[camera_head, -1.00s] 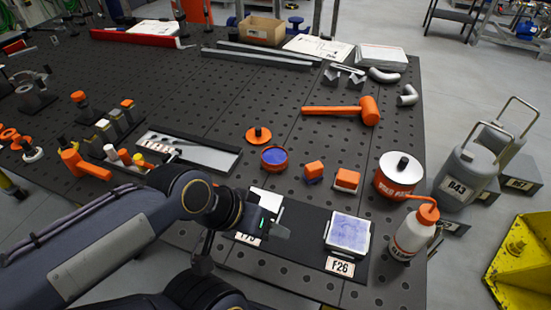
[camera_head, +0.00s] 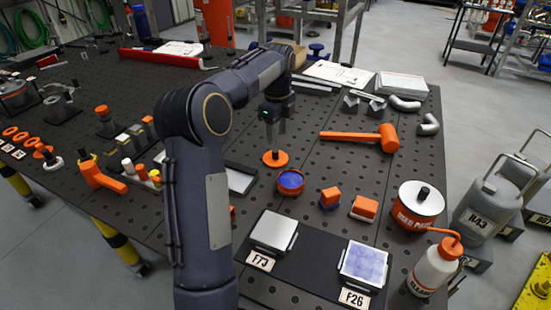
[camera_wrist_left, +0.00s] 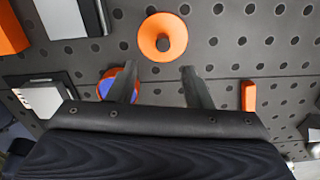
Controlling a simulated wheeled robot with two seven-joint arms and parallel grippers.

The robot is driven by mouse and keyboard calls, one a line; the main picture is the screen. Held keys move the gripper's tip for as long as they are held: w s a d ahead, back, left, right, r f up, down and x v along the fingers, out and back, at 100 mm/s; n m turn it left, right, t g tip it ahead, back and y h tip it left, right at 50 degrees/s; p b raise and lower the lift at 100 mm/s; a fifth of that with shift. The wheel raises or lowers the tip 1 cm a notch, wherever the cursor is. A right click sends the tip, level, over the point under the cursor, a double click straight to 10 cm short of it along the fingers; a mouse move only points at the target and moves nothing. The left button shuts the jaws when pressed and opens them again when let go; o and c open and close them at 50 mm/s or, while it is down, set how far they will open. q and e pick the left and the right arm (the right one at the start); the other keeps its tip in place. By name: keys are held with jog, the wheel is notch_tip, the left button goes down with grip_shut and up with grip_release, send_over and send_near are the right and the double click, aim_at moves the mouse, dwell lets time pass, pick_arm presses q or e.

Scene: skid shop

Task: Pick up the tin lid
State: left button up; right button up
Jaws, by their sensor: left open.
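The tin lid (camera_head: 275,159) is an orange disc with a dark knob at its middle, lying flat on the dark perforated table. In the left wrist view the lid (camera_wrist_left: 150,30) is just beyond the fingertips, roughly centred between them. My left gripper (camera_head: 273,140) is open, pointing down over the lid with nothing between its fingers (camera_wrist_left: 158,70). An open orange tin with blue contents (camera_head: 290,182) stands beside the lid; in the left wrist view the tin (camera_wrist_left: 106,88) is partly hidden by a finger. My right gripper is not in view.
Two orange blocks (camera_head: 330,196) (camera_head: 365,207) stand right of the tin. An orange mallet (camera_head: 355,136) lies behind them. A paint can (camera_head: 417,203) and a squeeze bottle (camera_head: 436,264) stand at the right edge. Two square plates rest on a black mat (camera_head: 312,262) in front.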

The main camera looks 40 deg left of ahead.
aim_at(276, 151)
pick_arm(q)
jog(key=shift+w+a+f, duration=0.15)
jog(key=shift+f, duration=0.25)
jog(key=f, duration=0.7)
jog(key=shift+a+f, duration=0.1)
jog(key=shift+a, duration=0.15)
grip_shut()
